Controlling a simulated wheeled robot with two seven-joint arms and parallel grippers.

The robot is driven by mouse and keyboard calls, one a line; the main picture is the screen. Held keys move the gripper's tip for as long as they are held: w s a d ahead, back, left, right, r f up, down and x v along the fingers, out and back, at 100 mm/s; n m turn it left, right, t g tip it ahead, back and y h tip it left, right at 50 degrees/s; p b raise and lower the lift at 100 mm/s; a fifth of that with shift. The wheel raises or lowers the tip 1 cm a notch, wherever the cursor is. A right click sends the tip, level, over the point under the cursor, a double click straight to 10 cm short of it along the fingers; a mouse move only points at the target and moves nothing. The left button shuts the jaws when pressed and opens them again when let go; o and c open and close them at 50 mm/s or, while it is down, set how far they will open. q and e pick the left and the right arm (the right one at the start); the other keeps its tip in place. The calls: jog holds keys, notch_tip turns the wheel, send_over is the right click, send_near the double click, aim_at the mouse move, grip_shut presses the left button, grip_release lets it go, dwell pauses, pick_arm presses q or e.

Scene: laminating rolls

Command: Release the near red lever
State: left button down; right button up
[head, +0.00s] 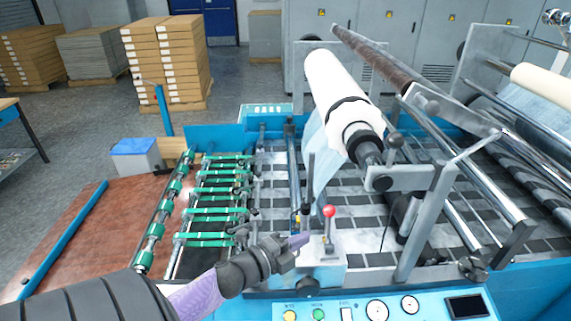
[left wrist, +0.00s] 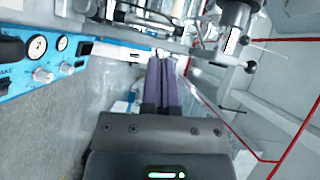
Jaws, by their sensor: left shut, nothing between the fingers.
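The near red lever (head: 329,212) has a round red knob on a thin upright stem. I cannot tell whether the fingertips touch the stem. In the left wrist view my shut fingers (left wrist: 162,75) point toward the machine's edge, and no red knob can be made out there. My right gripper is not in view.
A control panel (head: 380,306) with gauges and buttons runs along the near edge. A large white roll (head: 335,88) is mounted above the dark-and-light conveyor. Green-strapped rollers (head: 210,215) lie left of the lever. A metal bracket (head: 425,220) stands to its right.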

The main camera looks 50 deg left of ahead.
pick_arm(q)
jog(key=s, duration=0.4)
jog(key=shift+s+r, duration=0.1)
jog(key=shift+r, duration=0.2)
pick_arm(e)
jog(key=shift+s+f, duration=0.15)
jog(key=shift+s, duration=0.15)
